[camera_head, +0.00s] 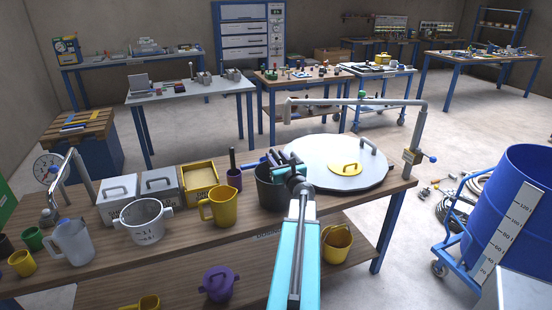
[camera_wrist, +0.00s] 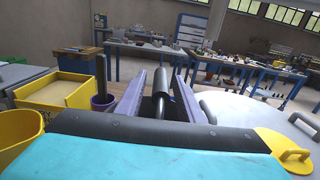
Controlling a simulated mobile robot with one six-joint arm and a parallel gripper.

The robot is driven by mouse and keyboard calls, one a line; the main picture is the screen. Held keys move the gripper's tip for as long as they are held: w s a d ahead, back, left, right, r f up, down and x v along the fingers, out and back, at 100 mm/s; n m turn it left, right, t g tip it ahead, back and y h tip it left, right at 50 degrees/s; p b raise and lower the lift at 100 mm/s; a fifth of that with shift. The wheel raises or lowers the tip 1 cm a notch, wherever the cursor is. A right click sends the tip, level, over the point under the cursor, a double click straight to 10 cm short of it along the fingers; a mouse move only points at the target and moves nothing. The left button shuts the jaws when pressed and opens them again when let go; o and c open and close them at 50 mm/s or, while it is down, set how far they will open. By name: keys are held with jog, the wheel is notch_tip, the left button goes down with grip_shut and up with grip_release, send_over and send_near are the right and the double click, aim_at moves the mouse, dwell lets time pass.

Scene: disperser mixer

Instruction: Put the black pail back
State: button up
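The black pail (camera_head: 268,193) is a dark open bucket on the wooden bench, right of the yellow jug and at the near left edge of the round grey lid. My gripper (camera_head: 274,160) is over its far rim, and my arm hides part of its right side. In the wrist view my gripper's purple fingers (camera_wrist: 158,95) stand apart. A dark cylindrical bar (camera_wrist: 163,80) shows between them, and I cannot tell for sure that it is the pail's handle.
The round lid (camera_head: 312,169) with a yellow disc (camera_head: 345,169) lies right of the pail. A yellow jug (camera_head: 222,206), a purple cup (camera_head: 234,172) and a white pot (camera_head: 145,220) stand left. A yellow bucket (camera_head: 335,243) is on the lower shelf. A blue drum (camera_head: 513,220) stands right.

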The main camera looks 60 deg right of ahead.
jog(key=shift+r, duration=0.2)
jog(key=shift+b+v, duration=0.9)
jog(key=shift+v, duration=3.55)
jog(key=shift+s+a, duration=0.1)
jog(key=shift+a, duration=0.05)
jog(key=shift+p, duration=0.9)
jog(key=shift+p, duration=0.3)
jog(key=p, duration=0.3)
jog(key=shift+s+a+p, duration=0.15)
jog(key=shift+s+p, duration=0.1)
jog(key=shift+p, duration=0.05)
jog(key=p+v, duration=0.1)
jog(key=p, duration=0.5)
jog(key=shift+s+a+p, duration=0.2)
jog(key=shift+s+p, duration=0.05)
jog(key=shift+p, duration=0.05)
jog(key=shift+s+a+p, duration=0.15)
jog(key=shift+s+p, duration=0.05)
jog(key=shift+p, duration=0.5)
jog(key=shift+s+f, duration=0.1)
